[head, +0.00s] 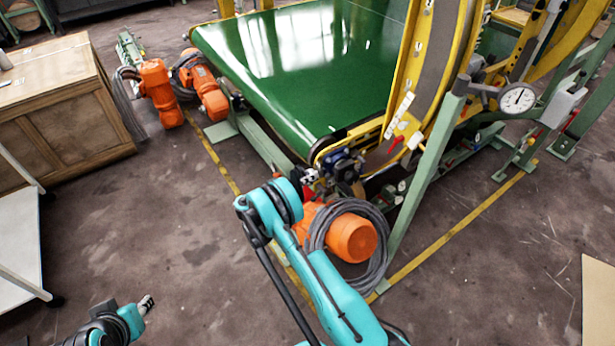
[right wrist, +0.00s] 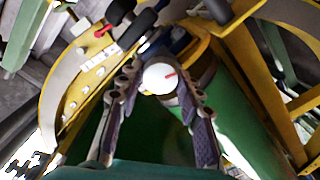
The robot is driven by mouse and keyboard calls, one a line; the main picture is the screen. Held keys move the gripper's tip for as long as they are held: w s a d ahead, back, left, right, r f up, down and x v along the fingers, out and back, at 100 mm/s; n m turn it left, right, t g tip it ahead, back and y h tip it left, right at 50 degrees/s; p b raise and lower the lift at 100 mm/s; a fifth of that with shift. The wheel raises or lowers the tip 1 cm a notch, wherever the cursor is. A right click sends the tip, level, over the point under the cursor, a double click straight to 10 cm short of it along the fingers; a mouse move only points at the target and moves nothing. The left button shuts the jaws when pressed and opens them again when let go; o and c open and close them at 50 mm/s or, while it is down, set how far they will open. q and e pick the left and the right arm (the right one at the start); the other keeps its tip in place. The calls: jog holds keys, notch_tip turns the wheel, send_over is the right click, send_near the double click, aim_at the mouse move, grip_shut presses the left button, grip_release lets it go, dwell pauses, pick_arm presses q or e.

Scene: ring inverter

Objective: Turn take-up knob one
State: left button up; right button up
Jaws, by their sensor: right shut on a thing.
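In the head view my right gripper (head: 311,180) is at the near corner of the green belt, partly behind my turquoise arm; the knob cannot be made out there. My left gripper (head: 146,303) is low at the left, over the floor, far from the machine; its jaws are too small to read.
The green conveyor belt (head: 300,60) and yellow curved frame (head: 410,75) rise beyond my right gripper. An orange motor (head: 350,238) with coiled hoses sits just below it. A green post (head: 425,180) with a dial gauge (head: 517,98) stands to the right. Floor at the left is open.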

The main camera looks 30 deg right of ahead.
jog(key=shift+f+n, duration=0.15)
jog(key=shift+n, duration=8.55)
jog(key=o, duration=1.2)
jog(key=shift+c, duration=0.2)
